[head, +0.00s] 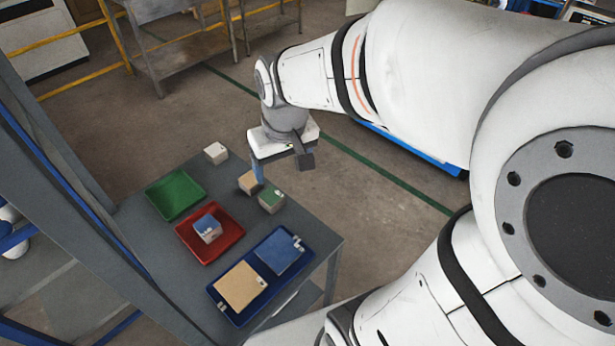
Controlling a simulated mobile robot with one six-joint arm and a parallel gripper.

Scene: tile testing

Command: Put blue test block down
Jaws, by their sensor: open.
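The blue test block (207,229), a pale cube with a blue top and small markings, sits inside the red tray (186,236) on the grey table (143,230). My gripper (282,166) is open, with its fingers spread apart. It is above the table's far right edge, up and to the right of the blue block and apart from it. No object shows between its fingers. A narrow blue part shows at its left finger, just above a tan block (249,183).
A green-topped block (271,200) and a white block (216,153) stand on the table. A green tray (175,194) is empty. A blue tray (237,318) holds a tan tile (239,287) and a blue tile (280,254). A grey post (75,170) rises at left.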

